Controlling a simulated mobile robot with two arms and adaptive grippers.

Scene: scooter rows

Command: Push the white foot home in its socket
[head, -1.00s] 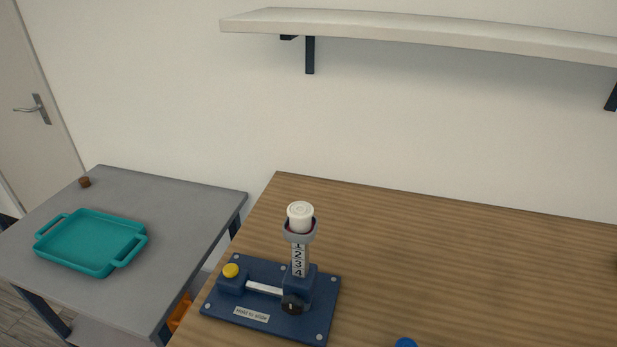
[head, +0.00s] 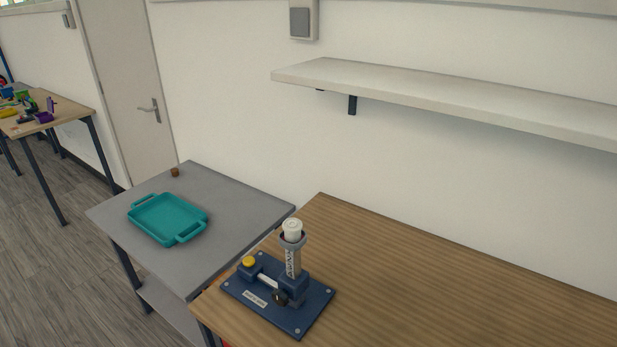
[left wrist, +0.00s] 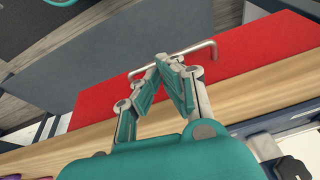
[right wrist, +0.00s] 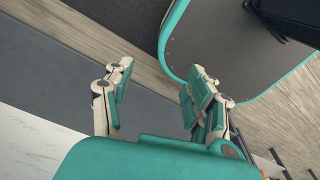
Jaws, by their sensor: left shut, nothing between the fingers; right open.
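The white foot (head: 292,226) stands upright in the ring-shaped socket (head: 292,243) on top of a numbered post (head: 292,262). Its top sticks out above the ring. The post rises from a blue base plate (head: 312,318) with a yellow knob (head: 249,261), a dark dial (head: 280,297) and a label. The base plate lies at the left end of the wooden table. My left gripper (left wrist: 168,62) is shut and empty in the left wrist view, over a red surface with a metal handle. My right gripper (right wrist: 160,85) is open and empty in the right wrist view. Neither gripper shows in the head view.
The wooden table (head: 430,265) is clear to the right of the base. A grey table (head: 235,200) on the left holds a teal tray (head: 168,219) and a small brown piece (head: 175,172). A white shelf (head: 440,96) hangs above on the wall.

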